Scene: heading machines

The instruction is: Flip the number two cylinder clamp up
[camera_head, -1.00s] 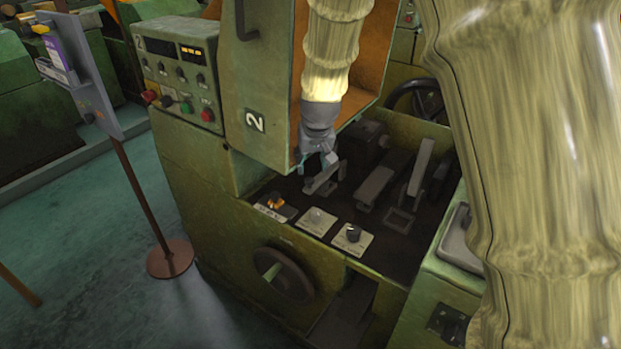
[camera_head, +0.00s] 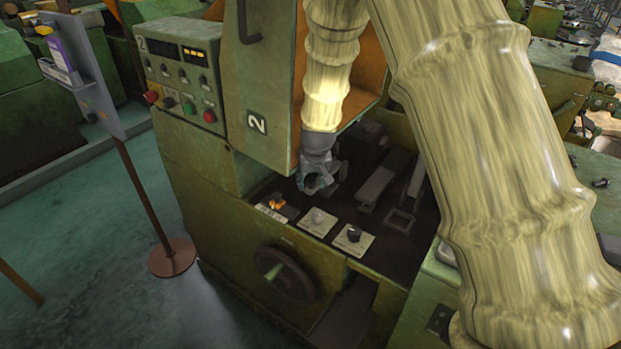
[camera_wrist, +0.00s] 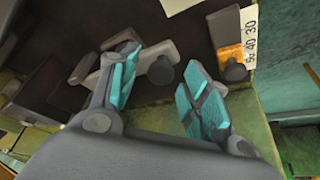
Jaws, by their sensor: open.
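The grey clamp levers sit in the dark bed of the green machine marked 2. One lever lies low (camera_head: 376,186) in the middle of the bed, and another stands raised (camera_head: 417,178), partly hidden by my arm. My gripper (camera_head: 318,188) is at the left end of the bed and hides most of the leftmost lever. In the wrist view, the open teal-padded fingers of my gripper (camera_wrist: 160,70) have a grey lever end (camera_wrist: 150,58) with a round knob in the gap between them. I cannot tell whether either finger touches it. No label shows which clamp is number two.
Three knobs on plates line the bed's front: an orange scale dial (camera_head: 276,203), a light knob (camera_head: 318,217) and a dark knob (camera_head: 353,233). The machine's upright housing (camera_head: 262,90) stands close left of my arm. A handwheel (camera_head: 285,275) is below.

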